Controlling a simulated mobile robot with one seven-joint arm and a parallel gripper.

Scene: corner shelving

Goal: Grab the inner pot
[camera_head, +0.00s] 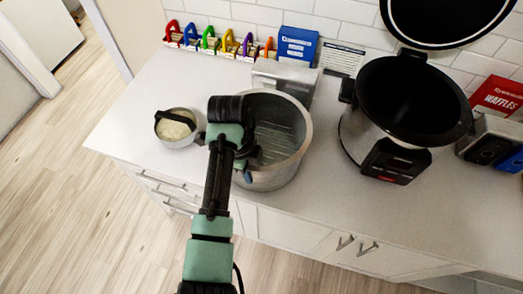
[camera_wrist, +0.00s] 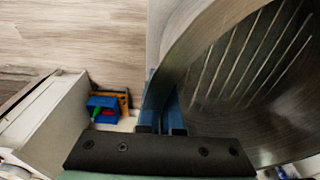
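The inner pot (camera_head: 290,150) is a large, open silver metal pot on the white counter, with lines marked on its inside wall. It fills the right side of the wrist view (camera_wrist: 250,75). My gripper (camera_head: 247,172) is at the pot's front-left rim, with my arm hiding part of the pot's left side. In the wrist view, my gripper's blue fingers (camera_wrist: 163,118) are close together, with the pot's thin wall between them. The fingers look shut on the rim, and the pot looks upright.
A small round pot with pale contents (camera_head: 176,127) stands left of the inner pot. A black-lined cooker with its lid raised (camera_head: 408,100) stands to the right. A blue box (camera_head: 297,46) and coloured clips (camera_head: 210,40) line the wall. The counter's front left is clear.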

